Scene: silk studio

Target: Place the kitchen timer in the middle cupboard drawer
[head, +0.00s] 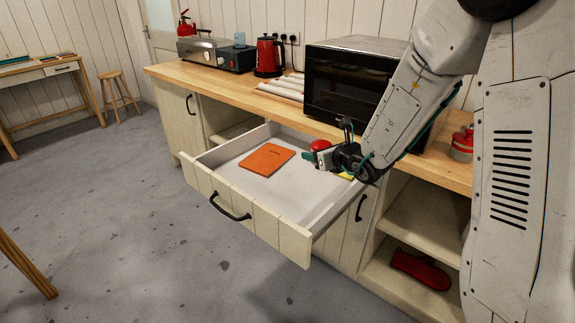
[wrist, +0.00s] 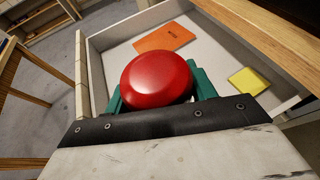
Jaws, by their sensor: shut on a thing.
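The kitchen timer (wrist: 157,79) is a round red object held between the green fingers of my gripper (wrist: 160,92). In the head view the timer (head: 320,146) shows as a small red dome beside my gripper (head: 322,157), partly hidden by it. My gripper is shut on it, over the right part of the open drawer. The drawer (head: 205,158) is pulled out of the cupboard and has a pale inside and a black handle. I cannot tell how high the timer is above the drawer floor (wrist: 205,60).
An orange notebook (head: 266,160) lies in the drawer, and a yellow item (wrist: 249,80) lies near its right side. The worktop (head: 215,81) carries a microwave (head: 335,85) and a red kettle (head: 269,56). A red mitt (head: 420,269) lies on a low shelf. Bare drawer floor surrounds the notebook.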

